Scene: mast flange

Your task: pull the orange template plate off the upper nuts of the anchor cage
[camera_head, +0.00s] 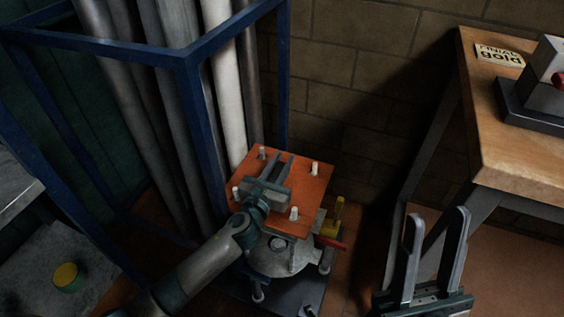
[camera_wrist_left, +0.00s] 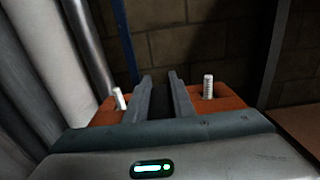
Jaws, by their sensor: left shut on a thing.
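The orange template plate (camera_head: 312,190) lies over the anchor cage, with white threaded bolt ends (camera_head: 294,213) standing up through it near its corners. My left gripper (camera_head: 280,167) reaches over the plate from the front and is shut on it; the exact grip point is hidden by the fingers. In the left wrist view the fingers (camera_wrist_left: 159,82) lie between two bolt ends, with orange plate (camera_wrist_left: 232,103) on both sides. Below the plate are a grey round flange (camera_head: 285,262) and lower bolts; the upper nuts cannot be made out. My right gripper (camera_head: 437,215) is open and empty at lower right.
A blue frame (camera_head: 188,62) with tall grey pipes (camera_head: 222,80) stands behind and left of the plate. A yellow and red tool (camera_head: 332,240) is at the cage's right. A wooden bench (camera_head: 510,150) stands at right. A yellow-topped can (camera_head: 67,277) is at lower left.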

